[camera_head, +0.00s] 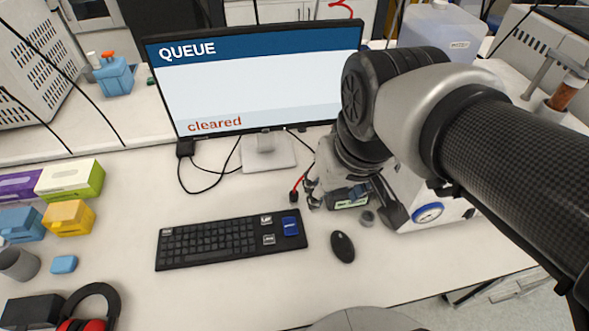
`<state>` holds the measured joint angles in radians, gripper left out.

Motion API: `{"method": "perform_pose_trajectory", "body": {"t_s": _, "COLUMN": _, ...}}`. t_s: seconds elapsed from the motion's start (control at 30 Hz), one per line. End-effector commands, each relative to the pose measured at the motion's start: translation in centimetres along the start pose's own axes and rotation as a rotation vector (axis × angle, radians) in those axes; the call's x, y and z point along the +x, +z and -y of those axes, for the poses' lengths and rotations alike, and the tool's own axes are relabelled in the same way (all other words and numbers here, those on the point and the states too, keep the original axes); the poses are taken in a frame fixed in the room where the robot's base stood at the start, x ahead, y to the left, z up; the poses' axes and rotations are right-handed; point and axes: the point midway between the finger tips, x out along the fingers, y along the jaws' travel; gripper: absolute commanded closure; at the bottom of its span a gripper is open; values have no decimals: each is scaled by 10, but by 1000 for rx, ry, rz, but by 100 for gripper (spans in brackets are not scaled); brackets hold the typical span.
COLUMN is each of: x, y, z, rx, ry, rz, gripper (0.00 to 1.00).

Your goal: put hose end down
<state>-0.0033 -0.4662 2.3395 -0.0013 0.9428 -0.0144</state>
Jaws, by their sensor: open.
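My arm reaches in from the right, and my gripper (322,199) points down beside the front of a white reactor unit (453,214) with a round blue-rimmed gauge. My gripper is open. A short red hose piece with a dark end (296,190) shows just left of the fingers, close to the desk. I cannot tell whether it touches the fingers or the desk. My arm hides much of the reactor unit and the rest of the hose. Another red hose part (341,8) curves above the monitor.
A monitor (265,80) reading "QUEUE" and "cleared" stands behind. A keyboard (231,240) and a mouse (342,246) lie in front. Coloured boxes (72,180) and ear defenders (92,306) are at left. The desk between boxes and keyboard is clear.

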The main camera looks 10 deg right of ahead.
Motion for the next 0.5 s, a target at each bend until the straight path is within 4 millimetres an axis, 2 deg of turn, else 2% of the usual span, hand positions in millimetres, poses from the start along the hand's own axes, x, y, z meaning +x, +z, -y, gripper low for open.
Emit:
{"method": "perform_pose_trajectory", "body": {"t_s": 0.03, "x": 8, "y": -21, "z": 0, "rx": -6, "ry": -1, "rz": 32, "gripper": 52}}
{"method": "perform_pose_trajectory", "body": {"t_s": 0.1, "x": 20, "y": -46, "z": 1, "rx": -13, "ry": -3, "rz": 63, "gripper": 52}}
{"method": "perform_pose_trajectory", "body": {"t_s": 0.27, "x": 61, "y": -101, "z": 3, "rx": -30, "ry": -6, "rz": 133, "gripper": 52}}
{"method": "perform_pose_trajectory", "body": {"t_s": 0.37, "x": 95, "y": -130, "z": 4, "rx": -41, "ry": -9, "rz": 177, "gripper": 52}}
{"method": "perform_pose_trajectory", "body": {"t_s": 0.5, "x": 153, "y": -162, "z": 6, "rx": -55, "ry": -13, "rz": 238, "gripper": 52}}
